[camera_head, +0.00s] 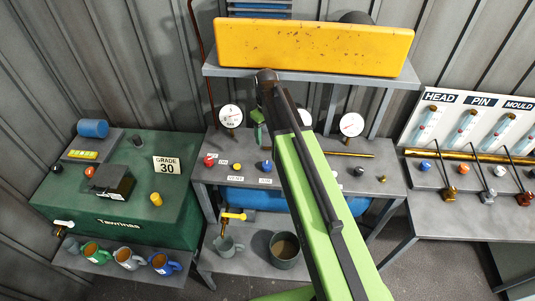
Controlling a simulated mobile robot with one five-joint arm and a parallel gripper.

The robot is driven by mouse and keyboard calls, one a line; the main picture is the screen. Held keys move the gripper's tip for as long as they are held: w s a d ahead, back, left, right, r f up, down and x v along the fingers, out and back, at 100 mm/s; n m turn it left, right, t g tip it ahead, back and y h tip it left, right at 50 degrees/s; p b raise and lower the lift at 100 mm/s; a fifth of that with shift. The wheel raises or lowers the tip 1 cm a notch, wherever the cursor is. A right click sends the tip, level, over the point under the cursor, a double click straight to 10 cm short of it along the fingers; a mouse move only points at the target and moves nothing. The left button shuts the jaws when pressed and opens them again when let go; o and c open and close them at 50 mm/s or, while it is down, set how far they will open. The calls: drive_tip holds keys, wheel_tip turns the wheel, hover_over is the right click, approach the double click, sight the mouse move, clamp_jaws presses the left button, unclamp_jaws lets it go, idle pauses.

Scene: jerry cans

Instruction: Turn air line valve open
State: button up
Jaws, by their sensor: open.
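No part here is legibly marked as the air line valve. A yellow-handled valve (234,215) sits at the front left of the middle bench, beside a blue tank (250,197). Its handle lies roughly level. My gripper (258,125) is open, seen small and partly hidden by my arm's dark wrist, over the back of the middle bench near a round gauge (231,116). It is above and apart from the yellow-handled valve. My green arm hides the bench's middle. A brass pipe (350,154) lies on the bench right of my arm.
A yellow box (314,48) sits on a shelf above the bench. A red knob (209,160) and a blue knob (266,166) stand on the bench. A green tank (130,222) is at left, with mugs (128,259) below. A labelled rack (470,125) stands at right.

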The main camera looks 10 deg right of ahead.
sight(267, 164)
wheel_tip(267, 164, down, 18)
drive_tip(key=b, duration=1.8)
drive_tip(key=shift+r, duration=0.15)
